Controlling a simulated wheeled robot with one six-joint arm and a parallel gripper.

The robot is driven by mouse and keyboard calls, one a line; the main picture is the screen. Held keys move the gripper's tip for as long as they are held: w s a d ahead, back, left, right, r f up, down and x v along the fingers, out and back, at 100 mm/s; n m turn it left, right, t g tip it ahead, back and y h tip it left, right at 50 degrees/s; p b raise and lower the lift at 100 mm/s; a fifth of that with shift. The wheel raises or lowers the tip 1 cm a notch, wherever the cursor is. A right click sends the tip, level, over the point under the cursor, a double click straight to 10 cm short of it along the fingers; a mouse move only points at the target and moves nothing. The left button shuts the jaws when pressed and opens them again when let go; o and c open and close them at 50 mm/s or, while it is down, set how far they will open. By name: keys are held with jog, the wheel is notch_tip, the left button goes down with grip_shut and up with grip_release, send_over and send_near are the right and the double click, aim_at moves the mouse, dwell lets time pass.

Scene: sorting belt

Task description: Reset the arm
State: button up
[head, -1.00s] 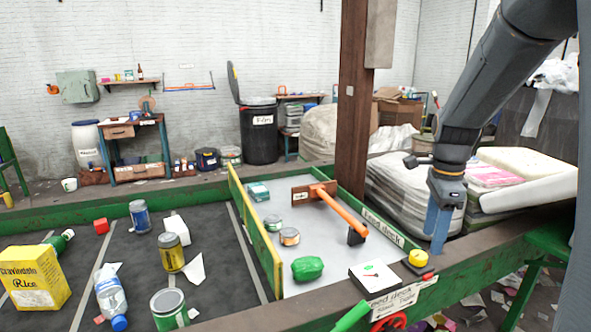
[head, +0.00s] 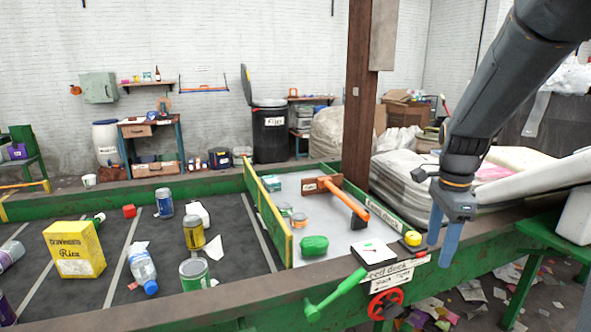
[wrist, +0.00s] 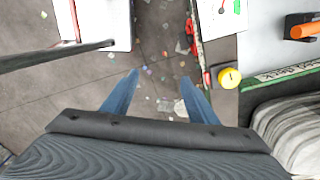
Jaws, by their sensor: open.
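My gripper (head: 442,238) hangs at the right of the head view, with its blue fingers pointing down beside the yellow button (head: 412,238) at the belt's front corner. In the wrist view my gripper (wrist: 158,95) has its two fingers apart with nothing between them. Below the fingers is the floor, scattered with scraps. The yellow button also shows in the wrist view (wrist: 229,78), to the right of the fingers and apart from them.
The feed deck (head: 335,240) holds a green lump (head: 314,246), cans and an orange-handled pusher (head: 345,203). The dark belt (head: 110,235) carries a Rice box (head: 75,250), cans and a bottle (head: 142,268). A wooden post (head: 357,100) stands behind the deck. A green lever (head: 335,297) juts out in front.

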jog(key=s+a+f+n, duration=0.4)
jog(key=s+a+n, duration=0.2)
jog(key=n, duration=0.3)
jog(key=s+a+f+n+t+b, duration=0.1)
jog(key=s+a+f+n, duration=0.3)
jog(key=s+a+n, duration=0.3)
jog(key=n, duration=0.3)
jog(key=shift+s+a, duration=0.25)
jog(key=shift+s, duration=0.15)
